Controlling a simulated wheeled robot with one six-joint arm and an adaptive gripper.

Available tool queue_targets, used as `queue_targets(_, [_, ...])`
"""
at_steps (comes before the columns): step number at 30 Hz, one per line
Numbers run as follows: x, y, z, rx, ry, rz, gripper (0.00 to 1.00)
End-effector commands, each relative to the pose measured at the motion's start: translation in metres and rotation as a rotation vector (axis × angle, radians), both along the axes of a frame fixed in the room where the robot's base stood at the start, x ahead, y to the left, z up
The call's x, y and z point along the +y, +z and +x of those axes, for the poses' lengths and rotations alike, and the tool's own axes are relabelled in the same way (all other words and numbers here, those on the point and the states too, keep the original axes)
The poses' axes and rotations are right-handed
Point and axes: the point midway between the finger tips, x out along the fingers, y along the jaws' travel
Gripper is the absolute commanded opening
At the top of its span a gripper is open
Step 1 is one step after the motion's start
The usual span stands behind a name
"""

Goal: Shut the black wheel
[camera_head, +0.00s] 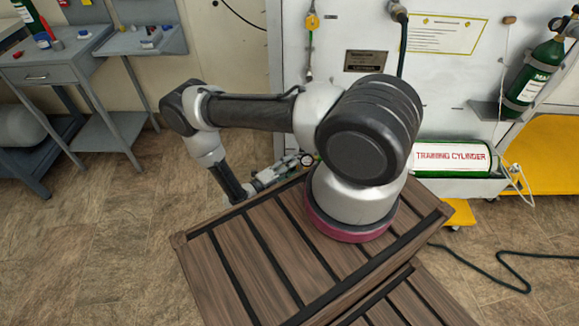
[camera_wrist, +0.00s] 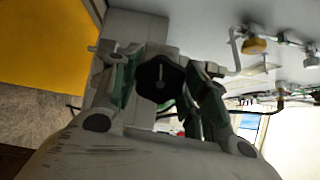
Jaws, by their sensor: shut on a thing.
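The black wheel (camera_wrist: 160,80) is a dark, many-sided knob with a pale mark at its middle. In the wrist view it sits between the two fingers of my gripper (camera_wrist: 162,88), which is shut on it. In the head view my gripper (camera_head: 287,170) reaches low beside the front of the pale panel, past the wooden crate. The wheel cannot be made out there, hidden by my arm and gripper.
A small round gauge (camera_head: 307,160) shows beside my gripper. The slatted wooden crate (camera_head: 235,265) is under my arm. A training cylinder (camera_head: 450,157) lies at the panel's right. A grey workbench (camera_head: 60,70) stands at the left, with open floor between.

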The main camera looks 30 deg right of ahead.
Motion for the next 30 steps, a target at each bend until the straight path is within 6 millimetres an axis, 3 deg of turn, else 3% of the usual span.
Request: queue_targets(30, [0.0004, -0.0024, -0.0001, -0.952, -0.001, 0.137, 0.21])
